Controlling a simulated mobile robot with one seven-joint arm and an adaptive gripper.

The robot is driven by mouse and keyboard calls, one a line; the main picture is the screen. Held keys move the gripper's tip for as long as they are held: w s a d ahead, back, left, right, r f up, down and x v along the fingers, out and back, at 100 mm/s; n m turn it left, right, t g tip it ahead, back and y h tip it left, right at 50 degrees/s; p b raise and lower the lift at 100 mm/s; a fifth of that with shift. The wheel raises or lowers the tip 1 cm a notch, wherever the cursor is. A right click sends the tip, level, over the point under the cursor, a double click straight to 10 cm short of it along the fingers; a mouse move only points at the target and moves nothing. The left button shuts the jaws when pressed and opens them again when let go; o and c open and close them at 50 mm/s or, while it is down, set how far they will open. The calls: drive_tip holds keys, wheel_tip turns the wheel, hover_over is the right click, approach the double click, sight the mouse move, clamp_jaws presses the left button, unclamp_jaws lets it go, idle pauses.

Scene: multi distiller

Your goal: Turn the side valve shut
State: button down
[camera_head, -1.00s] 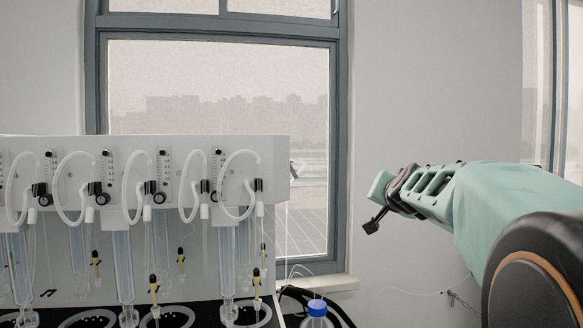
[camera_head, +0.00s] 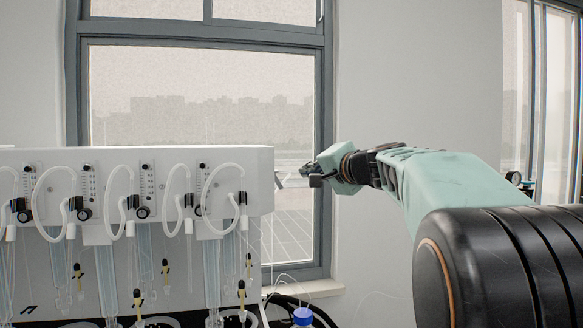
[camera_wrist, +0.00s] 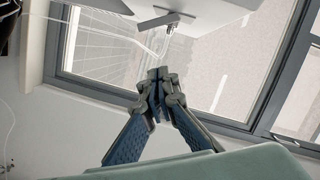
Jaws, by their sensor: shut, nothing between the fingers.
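The side valve (camera_head: 279,181) is a small grey fitting on the right end of the white distiller (camera_head: 258,163). In the wrist view its flat grey lever (camera_wrist: 157,21) lies near the top edge, with a metal stem and a clear tube close by. My gripper (camera_head: 306,173) is just right of the valve in the head view. In the wrist view its fingers (camera_wrist: 160,80) are closed together and empty, below the lever in the picture and apart from it. The head view shows the valve too small to tell its turning position.
A row of white hoses and black knobs (camera_head: 143,212) runs along the distiller's front. A blue-capped bottle (camera_head: 303,316) and dark tubing stand below its right end. A grey-framed window (camera_head: 323,110) is behind. The space right of the distiller is otherwise clear.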

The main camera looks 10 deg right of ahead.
sight(280, 185)
drive_tip(key=w+a, duration=0.1)
drive_tip(key=w+a+f, duration=0.1)
drive_tip(key=a, duration=0.1)
drive_tip(key=a+f, duration=0.1)
drive_tip(key=shift+w+a+f, duration=0.2)
drive_tip(key=shift+w, duration=0.2)
drive_tip(key=shift+a+f+m+b, duration=0.1)
drive_tip(key=shift+f+m+b, duration=0.3)
drive_tip(key=shift+m+b, duration=0.75)
drive_tip(key=shift+a+f+m+t+y+b, duration=0.3)
drive_tip(key=shift+m+b, duration=0.55)
drive_tip(key=shift+b, duration=0.85)
drive_tip(key=shift+a+f+m+t+y+b, duration=0.1)
drive_tip(key=shift+a+f+m+t+b, duration=0.25)
drive_tip(key=shift+m+b, duration=0.9)
drive_tip(key=shift+s+r+n+b, duration=0.1)
drive_tip(key=shift+n+b, duration=0.25)
drive_tip(key=shift+b, duration=0.15)
